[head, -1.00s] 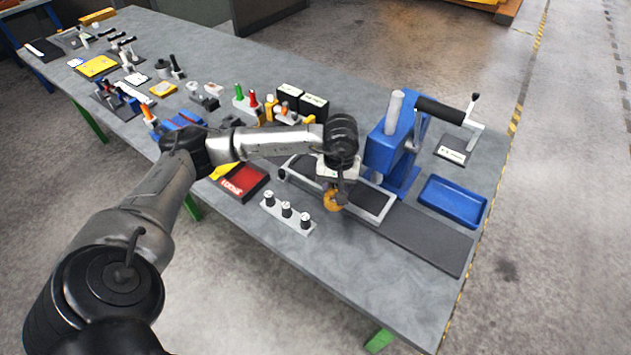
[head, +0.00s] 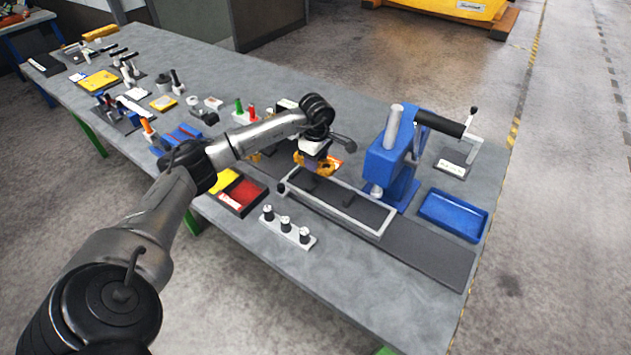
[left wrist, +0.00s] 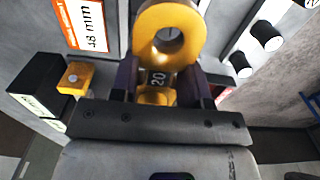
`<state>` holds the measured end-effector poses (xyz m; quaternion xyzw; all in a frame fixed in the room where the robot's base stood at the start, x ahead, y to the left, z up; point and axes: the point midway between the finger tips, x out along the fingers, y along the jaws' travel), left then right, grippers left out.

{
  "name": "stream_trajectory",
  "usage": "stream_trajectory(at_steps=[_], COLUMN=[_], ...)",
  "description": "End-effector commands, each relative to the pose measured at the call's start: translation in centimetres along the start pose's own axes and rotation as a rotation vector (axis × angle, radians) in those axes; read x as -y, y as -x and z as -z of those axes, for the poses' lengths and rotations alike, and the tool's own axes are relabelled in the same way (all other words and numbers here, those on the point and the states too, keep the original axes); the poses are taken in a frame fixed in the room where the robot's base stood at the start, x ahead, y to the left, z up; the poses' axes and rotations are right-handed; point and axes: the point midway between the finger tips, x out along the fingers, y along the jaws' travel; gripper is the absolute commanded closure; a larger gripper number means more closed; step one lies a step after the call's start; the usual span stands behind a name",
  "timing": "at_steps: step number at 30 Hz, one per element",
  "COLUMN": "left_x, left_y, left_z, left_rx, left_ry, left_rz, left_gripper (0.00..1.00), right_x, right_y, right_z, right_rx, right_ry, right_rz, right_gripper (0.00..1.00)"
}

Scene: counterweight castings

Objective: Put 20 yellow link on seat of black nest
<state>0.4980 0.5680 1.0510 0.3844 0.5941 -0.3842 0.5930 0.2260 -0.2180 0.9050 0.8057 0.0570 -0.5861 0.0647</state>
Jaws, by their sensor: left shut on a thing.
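My left gripper (head: 318,166) is shut on a yellow link (left wrist: 165,38), a ring-ended piece with a dark "20" label between the fingers in the left wrist view. In the head view the link (head: 333,168) is partly hidden by the gripper, above the bench near the far left end of the framed tray. Black blocks with white labels (left wrist: 40,82) show at the left of the wrist view, apart from the link. I cannot tell whether one of them is the black nest. My right gripper is not in view.
A metal-framed tray (head: 372,229) lies near the blue press (head: 392,165). A blue tray (head: 453,215) is at the right.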

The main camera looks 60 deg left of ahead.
Motion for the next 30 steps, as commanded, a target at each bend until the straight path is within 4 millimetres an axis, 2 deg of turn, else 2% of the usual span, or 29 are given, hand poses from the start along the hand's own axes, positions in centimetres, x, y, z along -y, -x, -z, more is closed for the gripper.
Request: stream_trajectory(at_steps=[3,7,16,24,30], left_x=[0.0,0.0,0.0,0.0,0.1], left_y=[-2.0,-3.5,-5.0,-7.9,-8.4], left_z=[0.0,-0.1,-0.1,-0.1,0.0], left_rx=[0.002,0.002,0.002,0.003,-0.001], left_ry=[0.005,0.002,0.001,0.001,0.0], left_rz=[0.001,0.0,-0.002,-0.001,0.0], left_gripper=[1.0,1.0,1.0,1.0,1.0], right_x=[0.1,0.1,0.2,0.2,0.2], right_y=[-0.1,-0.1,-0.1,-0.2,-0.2], right_z=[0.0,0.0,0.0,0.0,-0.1], right_rx=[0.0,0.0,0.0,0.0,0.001], right_ry=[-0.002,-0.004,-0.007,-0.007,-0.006], right_rz=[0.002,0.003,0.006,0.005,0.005], right_gripper=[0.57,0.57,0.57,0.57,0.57])
